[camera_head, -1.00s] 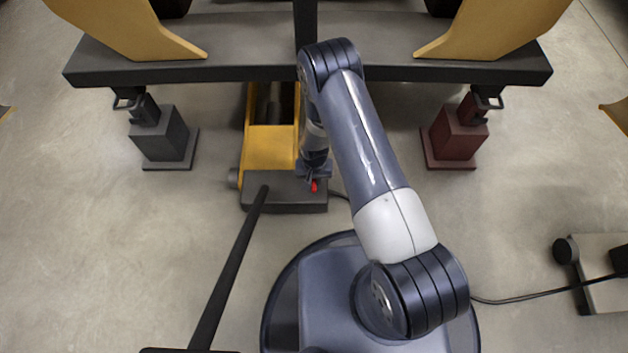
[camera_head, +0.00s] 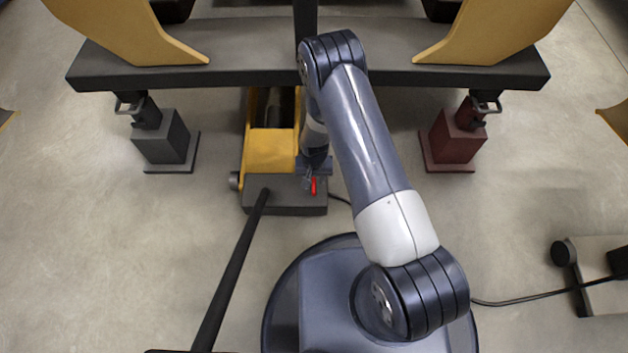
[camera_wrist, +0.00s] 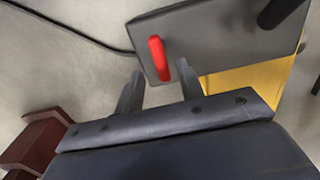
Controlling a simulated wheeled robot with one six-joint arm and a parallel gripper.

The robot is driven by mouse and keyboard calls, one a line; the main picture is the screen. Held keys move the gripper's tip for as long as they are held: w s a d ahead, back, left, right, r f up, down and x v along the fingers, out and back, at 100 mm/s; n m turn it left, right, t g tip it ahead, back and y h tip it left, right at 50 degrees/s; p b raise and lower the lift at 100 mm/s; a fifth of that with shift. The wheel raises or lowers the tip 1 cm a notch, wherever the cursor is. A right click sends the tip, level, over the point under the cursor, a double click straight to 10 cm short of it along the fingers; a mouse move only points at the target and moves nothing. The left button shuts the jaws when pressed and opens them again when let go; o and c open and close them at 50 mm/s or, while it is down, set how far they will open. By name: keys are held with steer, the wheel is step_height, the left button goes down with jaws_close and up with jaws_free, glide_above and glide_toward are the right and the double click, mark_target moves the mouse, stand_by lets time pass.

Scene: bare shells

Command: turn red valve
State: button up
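The red valve (camera_head: 314,186) is a small lever on the dark block at the near end of the yellow jack (camera_head: 270,150). In the wrist view the red valve (camera_wrist: 158,58) stands out from the side of the grey block (camera_wrist: 210,40). My gripper (camera_head: 312,178) is just above and beside the valve in the head view. In the wrist view my gripper (camera_wrist: 160,82) has its two fingers apart, with nothing held. The valve's lower end lies near the right fingertip, within the gap as seen from the wrist; whether they touch I cannot tell.
A long black handle (camera_head: 232,270) slants from the block toward the lower left. A dark beam (camera_head: 230,68) spans above the jack. A grey stand (camera_head: 166,142) and a dark red stand (camera_head: 455,142) are on either side. A cable (camera_wrist: 70,30) lies on the floor.

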mark_target(314, 185)
step_height(314, 185, up, 7)
steer(key=p, duration=0.1)
steer(key=shift+p, duration=0.3)
step_height(314, 185, down, 11)
steer(key=b, duration=0.3)
steer(key=shift+b, duration=0.35)
steer(key=shift+r+p, duration=0.25)
steer(key=shift+p, duration=0.3)
steer(key=shift+m, duration=0.5)
steer(key=shift+r, duration=0.45)
